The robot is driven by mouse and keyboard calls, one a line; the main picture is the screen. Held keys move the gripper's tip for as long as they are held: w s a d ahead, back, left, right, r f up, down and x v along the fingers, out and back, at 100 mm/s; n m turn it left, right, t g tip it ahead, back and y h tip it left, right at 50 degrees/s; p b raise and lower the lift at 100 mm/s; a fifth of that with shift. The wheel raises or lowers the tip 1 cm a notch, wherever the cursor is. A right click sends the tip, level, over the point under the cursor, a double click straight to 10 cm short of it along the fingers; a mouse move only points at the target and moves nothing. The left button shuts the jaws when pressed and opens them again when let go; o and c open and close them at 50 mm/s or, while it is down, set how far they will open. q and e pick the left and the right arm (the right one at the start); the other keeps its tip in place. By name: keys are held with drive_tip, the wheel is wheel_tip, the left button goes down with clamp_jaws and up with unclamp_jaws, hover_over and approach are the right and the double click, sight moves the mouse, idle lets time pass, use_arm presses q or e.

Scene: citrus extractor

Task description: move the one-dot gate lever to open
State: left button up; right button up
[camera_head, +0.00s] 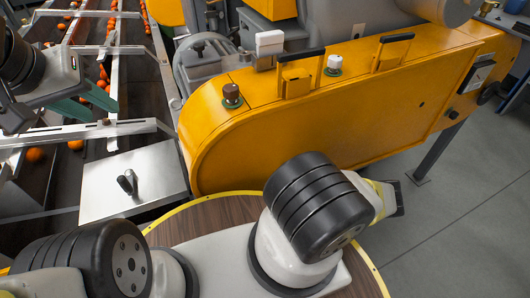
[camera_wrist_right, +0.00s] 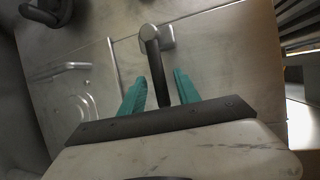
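In the right wrist view, a lever with a dark bar (camera_wrist_right: 157,70) and a round metal hub (camera_wrist_right: 152,33) stands out from a grey-beige panel. My right gripper (camera_wrist_right: 159,88) is open, with its teal fingers apart on either side of the dark bar; I cannot tell whether they touch it. No dot mark is readable, so I cannot tell which lever this is. In the head view, a small dark-handled lever (camera_head: 127,183) sits on a metal plate (camera_head: 150,165) at lower left. My left gripper (camera_head: 104,118) is open and empty above the conveyor, up and left of that plate.
A yellow machine housing (camera_head: 300,130) with black handles and knobs fills the middle of the head view. Orange fruit lies on the conveyor (camera_head: 125,75) at left. A round wooden top (camera_head: 205,215) is in front. Grey floor (camera_head: 470,200) is clear at right.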

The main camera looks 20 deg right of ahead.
drive_tip(key=shift+w+a+f, duration=0.1)
drive_tip(key=shift+w+a, duration=0.05)
drive_tip(key=shift+w, duration=0.25)
clamp_jaws()
idle(1.2)
